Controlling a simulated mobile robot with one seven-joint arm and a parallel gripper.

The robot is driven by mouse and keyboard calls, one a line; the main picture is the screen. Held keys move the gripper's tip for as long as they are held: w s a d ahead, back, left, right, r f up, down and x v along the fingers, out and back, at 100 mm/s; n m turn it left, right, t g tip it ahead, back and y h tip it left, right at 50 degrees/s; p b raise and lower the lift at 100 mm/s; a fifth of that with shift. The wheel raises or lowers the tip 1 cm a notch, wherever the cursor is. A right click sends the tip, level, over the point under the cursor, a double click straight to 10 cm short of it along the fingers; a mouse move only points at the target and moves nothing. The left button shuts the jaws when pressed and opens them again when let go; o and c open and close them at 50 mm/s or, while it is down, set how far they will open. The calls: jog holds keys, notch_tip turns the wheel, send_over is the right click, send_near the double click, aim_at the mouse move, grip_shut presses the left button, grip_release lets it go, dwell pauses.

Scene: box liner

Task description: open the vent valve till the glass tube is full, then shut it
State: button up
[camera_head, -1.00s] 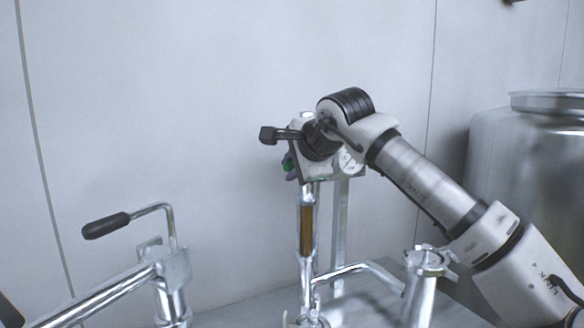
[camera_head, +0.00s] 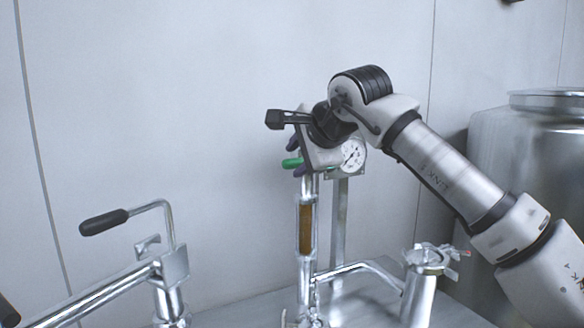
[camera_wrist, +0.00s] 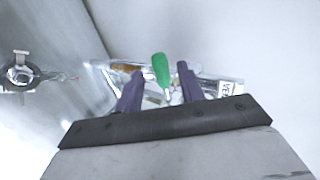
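The vent valve's green handle (camera_head: 292,163) sticks out to the left at the top of the upright pipe. In the wrist view the green handle (camera_wrist: 161,72) stands between my gripper's two purple fingers, with gaps on both sides. My gripper (camera_wrist: 160,78) is open; in the head view its fingers (camera_head: 297,158) are above and below the handle. A partly readable label (camera_wrist: 226,88) beginning "VE" is right of the fingers. The glass tube (camera_head: 306,228) below shows amber liquid in its window; its exact level is hard to tell. My gripper's body hides the valve body.
A round pressure gauge (camera_head: 353,157) sits just right of my gripper on a metal post. A lever with a black grip (camera_head: 104,222) and pipework stand at the left. A capped fitting (camera_head: 427,258) is at lower right, with a large steel tank (camera_head: 530,165) behind my arm.

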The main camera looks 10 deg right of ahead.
jog(key=b+v, duration=0.1)
jog(key=v, duration=0.8)
jog(key=shift+s+r, duration=0.25)
jog(key=shift+d, duration=0.15)
